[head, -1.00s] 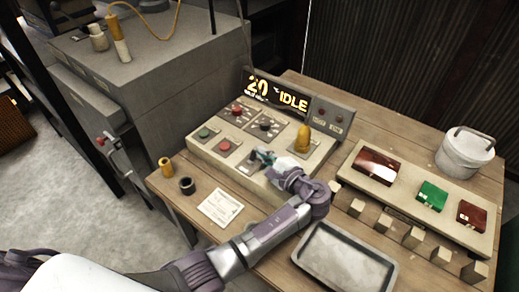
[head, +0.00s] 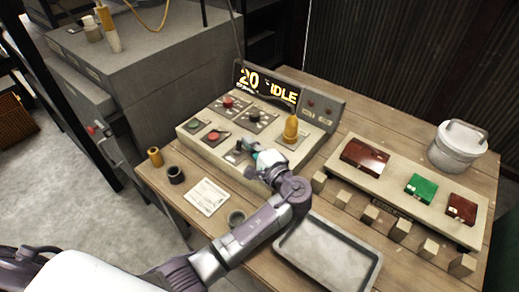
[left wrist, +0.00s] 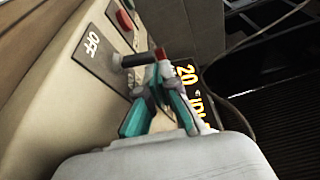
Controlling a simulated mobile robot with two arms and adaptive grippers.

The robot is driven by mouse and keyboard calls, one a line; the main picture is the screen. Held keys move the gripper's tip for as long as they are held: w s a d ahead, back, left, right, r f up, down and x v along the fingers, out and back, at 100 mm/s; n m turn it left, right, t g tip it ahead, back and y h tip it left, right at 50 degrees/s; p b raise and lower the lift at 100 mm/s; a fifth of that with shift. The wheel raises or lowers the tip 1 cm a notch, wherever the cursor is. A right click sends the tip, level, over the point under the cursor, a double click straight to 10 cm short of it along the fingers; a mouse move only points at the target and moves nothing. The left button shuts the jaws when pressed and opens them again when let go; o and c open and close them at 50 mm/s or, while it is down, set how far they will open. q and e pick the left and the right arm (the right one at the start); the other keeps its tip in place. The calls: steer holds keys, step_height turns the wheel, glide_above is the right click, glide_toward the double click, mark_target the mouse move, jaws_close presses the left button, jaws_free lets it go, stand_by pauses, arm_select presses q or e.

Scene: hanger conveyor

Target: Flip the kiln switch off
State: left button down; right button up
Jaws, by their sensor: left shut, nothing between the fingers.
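In the left wrist view, the gripper's teal fingers (left wrist: 155,82) are beside a dark switch lever (left wrist: 136,60) next to a plate marked OFF (left wrist: 92,44). I cannot tell whether they touch the lever. The display (head: 268,86) reads 20 and IDLE. My right gripper is not in view.
A grey tray (head: 327,258) lies in front. A rack (head: 375,199) with red and green boxes is on the right, with several small blocks along its front. A white bucket (head: 455,150) stands behind it. A paper card (head: 208,197) and small cups lie left.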

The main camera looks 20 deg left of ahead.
arm_select(q)
steer(key=shift+s+a+f+n+y+b, duration=0.25)
steer(key=shift+s+f+n+y+b, duration=0.05)
steer(key=shift+n+b, duration=0.65)
steer(key=shift+s+a+r+n+t+b, duration=0.15)
steer(key=shift+a+n+t+b, duration=0.15)
steer(key=shift+n+b, duration=0.15)
steer(key=shift+r, duration=0.2)
steer(key=shift+d, duration=0.1)
steer(key=shift+s+d, duration=0.35)
steer(key=shift+d, duration=0.1)
steer(key=v, duration=1)
steer(key=shift+s+d, duration=0.3)
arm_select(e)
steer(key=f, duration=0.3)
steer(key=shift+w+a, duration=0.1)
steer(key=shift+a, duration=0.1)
